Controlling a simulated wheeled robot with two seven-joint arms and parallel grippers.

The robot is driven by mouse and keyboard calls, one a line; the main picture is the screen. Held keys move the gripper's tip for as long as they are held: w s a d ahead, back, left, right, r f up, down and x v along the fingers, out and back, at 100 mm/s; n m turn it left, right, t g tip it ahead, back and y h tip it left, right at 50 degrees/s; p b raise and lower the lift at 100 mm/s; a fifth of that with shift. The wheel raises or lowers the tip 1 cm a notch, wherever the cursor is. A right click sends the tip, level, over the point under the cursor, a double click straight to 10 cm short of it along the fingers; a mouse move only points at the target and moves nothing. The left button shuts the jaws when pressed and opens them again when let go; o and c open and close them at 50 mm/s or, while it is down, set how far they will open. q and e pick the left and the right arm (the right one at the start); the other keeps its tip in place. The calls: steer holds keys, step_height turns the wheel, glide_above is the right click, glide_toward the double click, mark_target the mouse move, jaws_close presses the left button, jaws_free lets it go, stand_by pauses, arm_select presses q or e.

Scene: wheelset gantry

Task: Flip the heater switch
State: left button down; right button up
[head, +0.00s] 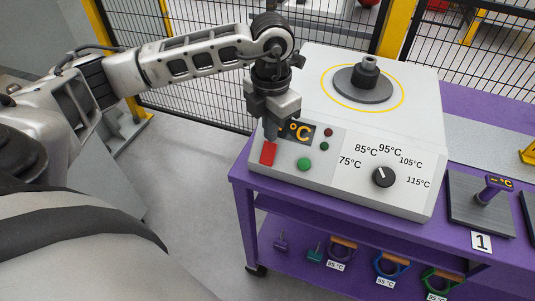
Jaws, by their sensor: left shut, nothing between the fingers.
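The heater (340,196) is a pale box on a purple table, with a sloped front panel. Its red switch (267,153) sits at the left end of the panel. My left gripper (270,134) points down just above the red switch, with its fingers shut and empty. The fingertips overlap the switch's upper edge in the picture; I cannot tell whether they touch it. The gripper partly hides the display (301,132), which shows "°C". A green button (304,164) and a black dial (383,177) are to the right. My right gripper is not in view.
A dark round plate with a hub (363,83) stands on top of the heater. A station marked 1 (481,241) is to the right on the purple table (447,240). Several coloured tools hang below. A black mesh fence (200,88) stands behind.

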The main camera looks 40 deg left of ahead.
arm_select(q)
steer(key=shift+f+b, duration=0.75)
steer(key=shift+f, duration=0.2)
steer(key=shift+s, duration=0.1)
steer(key=shift+r+p, duration=0.4)
steer(key=shift+r, duration=0.05)
steer(key=shift+r+p, duration=2)
steer(key=shift+r, duration=1.2)
